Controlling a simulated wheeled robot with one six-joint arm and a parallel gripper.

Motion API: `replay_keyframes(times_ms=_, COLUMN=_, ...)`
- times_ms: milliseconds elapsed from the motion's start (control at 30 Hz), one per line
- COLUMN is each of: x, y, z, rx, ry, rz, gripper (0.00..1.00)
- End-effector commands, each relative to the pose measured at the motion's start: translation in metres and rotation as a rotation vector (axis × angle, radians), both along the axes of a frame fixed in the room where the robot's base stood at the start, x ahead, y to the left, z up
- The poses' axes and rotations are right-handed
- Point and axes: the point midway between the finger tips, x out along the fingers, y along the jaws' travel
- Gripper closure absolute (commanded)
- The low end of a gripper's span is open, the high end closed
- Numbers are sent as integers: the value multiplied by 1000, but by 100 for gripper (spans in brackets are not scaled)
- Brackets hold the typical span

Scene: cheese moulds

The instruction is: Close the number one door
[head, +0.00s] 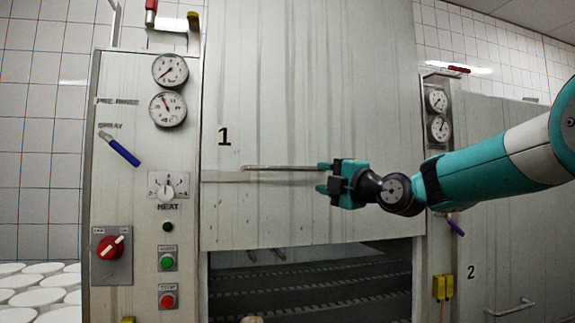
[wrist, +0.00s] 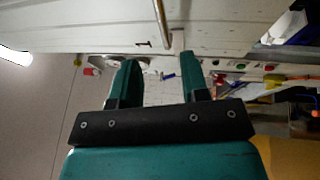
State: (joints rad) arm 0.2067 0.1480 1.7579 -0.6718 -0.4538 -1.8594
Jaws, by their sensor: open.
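The number one door (head: 300,90) is a tall grey panel marked "1" in the head view. It is raised, with a dark opening (head: 310,285) below its lower edge. Its handle is a thin horizontal metal bar (head: 280,167). My gripper (head: 322,177) is open at the right end of the bar, its upper fingertip about level with it. In the wrist view, the bar (wrist: 160,22) ends just ahead of the gap between the fingertips of my gripper (wrist: 160,60). I cannot tell whether they touch.
A control panel (head: 140,200) with gauges, a blue lever, a red switch and buttons stands left of the door. The number two door (head: 500,200), with its own handle (head: 512,308), is at the right. White round moulds (head: 38,297) lie at the lower left.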

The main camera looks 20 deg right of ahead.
Motion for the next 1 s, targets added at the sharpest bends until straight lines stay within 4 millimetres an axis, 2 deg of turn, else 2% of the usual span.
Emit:
replay_keyframes(times_ms=33, x=11, y=6, z=8, rx=1, ry=3, rz=4, gripper=58)
replay_keyframes(times_ms=300, x=68, y=30, z=19, rx=2, ry=4, rz=3, gripper=58)
replay_keyframes(times_ms=500, x=103, y=45, z=25, rx=2, ry=4, rz=3, gripper=58)
replay_keyframes(times_ms=700, x=122, y=52, z=26, rx=2, ry=4, rz=1, gripper=58)
replay_keyframes(times_ms=1000, x=126, y=54, z=25, rx=3, ry=3, rz=2, gripper=58)
